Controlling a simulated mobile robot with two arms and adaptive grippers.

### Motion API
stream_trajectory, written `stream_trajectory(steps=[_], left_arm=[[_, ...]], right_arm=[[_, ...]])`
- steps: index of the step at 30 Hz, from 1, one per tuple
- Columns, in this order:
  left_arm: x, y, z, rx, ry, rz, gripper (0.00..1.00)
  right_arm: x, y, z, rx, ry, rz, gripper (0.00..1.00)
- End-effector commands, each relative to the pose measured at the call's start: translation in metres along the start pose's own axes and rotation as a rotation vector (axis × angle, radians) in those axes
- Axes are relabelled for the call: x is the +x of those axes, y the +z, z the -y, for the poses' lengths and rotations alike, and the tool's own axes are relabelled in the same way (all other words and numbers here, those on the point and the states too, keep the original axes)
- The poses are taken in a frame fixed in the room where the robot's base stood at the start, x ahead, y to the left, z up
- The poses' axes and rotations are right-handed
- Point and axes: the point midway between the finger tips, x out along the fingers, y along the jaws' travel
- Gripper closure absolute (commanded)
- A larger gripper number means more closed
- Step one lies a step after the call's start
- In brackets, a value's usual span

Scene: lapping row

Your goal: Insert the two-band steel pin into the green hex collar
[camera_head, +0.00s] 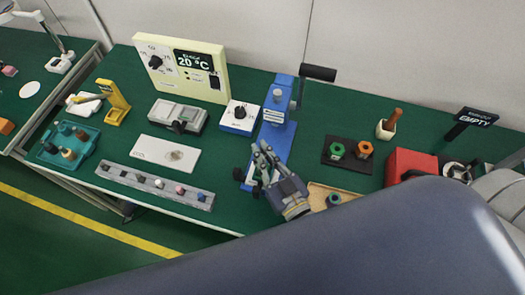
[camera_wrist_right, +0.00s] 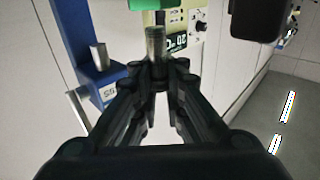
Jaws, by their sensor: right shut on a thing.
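A green ring-like piece (camera_head: 337,150), which looks like the green hex collar, sits on a black plate (camera_head: 347,163) right of the blue press. My right gripper (camera_head: 262,150) shows in front of the press, apart from that piece. In the right wrist view my right gripper (camera_wrist_right: 160,76) is shut on a steel pin (camera_wrist_right: 156,46). Its bands are too small to tell. A bright green part (camera_wrist_right: 152,4) borders the pin's end at the top edge; it is cut off, and I cannot tell whether it is a collar. My left gripper is not in view.
The blue press (camera_head: 283,130) stands close behind the gripper. An orange piece (camera_head: 366,149) shares the black plate. A red box (camera_head: 410,165) stands at the right. A grey rail (camera_head: 130,180) with several small pegs lies at the front left.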

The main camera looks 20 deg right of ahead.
Motion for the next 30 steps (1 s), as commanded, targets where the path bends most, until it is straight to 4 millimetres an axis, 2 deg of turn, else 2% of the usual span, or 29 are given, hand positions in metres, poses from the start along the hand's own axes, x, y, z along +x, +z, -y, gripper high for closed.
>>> stream_trajectory(steps=[30], left_arm=[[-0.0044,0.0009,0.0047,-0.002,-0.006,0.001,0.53]], right_arm=[[0.0002,0.0004,0.0001,0.0,0.0,-0.001,1.0]])
